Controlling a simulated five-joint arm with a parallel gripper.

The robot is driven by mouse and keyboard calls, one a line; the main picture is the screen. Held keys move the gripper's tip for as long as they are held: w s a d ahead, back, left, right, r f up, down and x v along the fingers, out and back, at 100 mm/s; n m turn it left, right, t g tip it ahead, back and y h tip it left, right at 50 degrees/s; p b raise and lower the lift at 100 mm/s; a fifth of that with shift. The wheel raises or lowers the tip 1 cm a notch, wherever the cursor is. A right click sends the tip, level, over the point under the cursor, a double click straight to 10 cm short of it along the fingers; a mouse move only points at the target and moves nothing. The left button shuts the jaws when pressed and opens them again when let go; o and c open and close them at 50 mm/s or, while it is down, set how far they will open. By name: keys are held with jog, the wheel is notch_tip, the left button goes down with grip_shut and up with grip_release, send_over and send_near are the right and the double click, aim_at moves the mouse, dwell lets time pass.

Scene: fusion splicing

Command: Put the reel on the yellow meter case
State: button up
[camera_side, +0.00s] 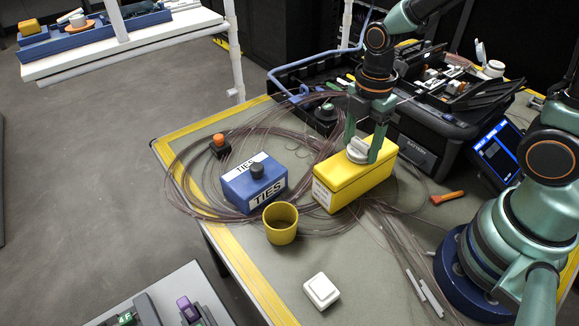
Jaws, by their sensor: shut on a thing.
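The yellow meter case (347,183) stands on the grey work table, with a white label on its left end. My gripper (362,156) points down over the top of the case. It is shut on the reel (357,148), a small pale grey round piece between its two fingers. The reel is at the case's top face; I cannot tell whether it touches it. The fingers hide part of the reel.
A blue TIES box (254,186) and a mustard cup (281,223) stand left of the case. Loose brown fibre coils lie around them. A black splicer case (425,140) is behind. A white square box (321,291) lies in front, with bare table around it.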

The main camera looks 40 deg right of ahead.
aim_at(362, 142)
jog(key=o, duration=1.4)
jog(key=shift+f, duration=0.15)
jog(key=d+r+m+t, duration=0.1)
jog(key=r+m+t, duration=0.1)
jog(key=r+m, duration=0.3)
jog(key=s+d+r+m+t, duration=0.1)
jog(key=r+m, duration=0.4)
jog(key=m, duration=0.2)
jog(key=s+d+r+m+t, duration=0.1)
jog(key=r+m+t, duration=0.1)
jog(key=r+m, duration=0.3)
jog(key=shift+r+m+t, duration=0.2)
jog(key=shift+m+t, duration=0.1)
jog(key=shift+m, duration=0.2)
